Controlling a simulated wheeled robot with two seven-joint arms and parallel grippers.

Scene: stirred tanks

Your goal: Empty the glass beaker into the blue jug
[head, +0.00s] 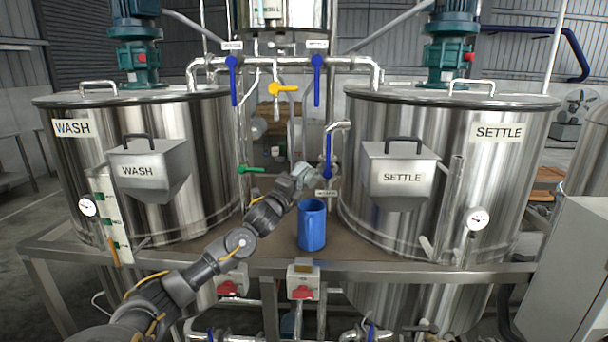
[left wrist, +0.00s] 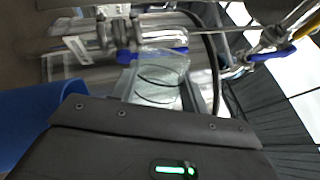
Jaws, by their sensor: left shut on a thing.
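In the left wrist view the jug (left wrist: 28,115) is a blue shape at the left edge. My left gripper (head: 306,174) is above the jug, shut on the glass beaker. The clear beaker (left wrist: 160,78) shows just past the gripper body in the left wrist view, with dark curved lines on it. In the head view the beaker is hard to make out against the steel. I cannot tell its tilt or its contents. My right gripper is not in view.
The WASH tank (head: 200,140) stands left and the SETTLE tank (head: 400,232) right. A pipe with a blue-handled valve (head: 328,155) comes down just behind the jug. A green-handled valve (head: 250,169) is left of the gripper. Red switches (head: 302,291) sit below the deck's front rail.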

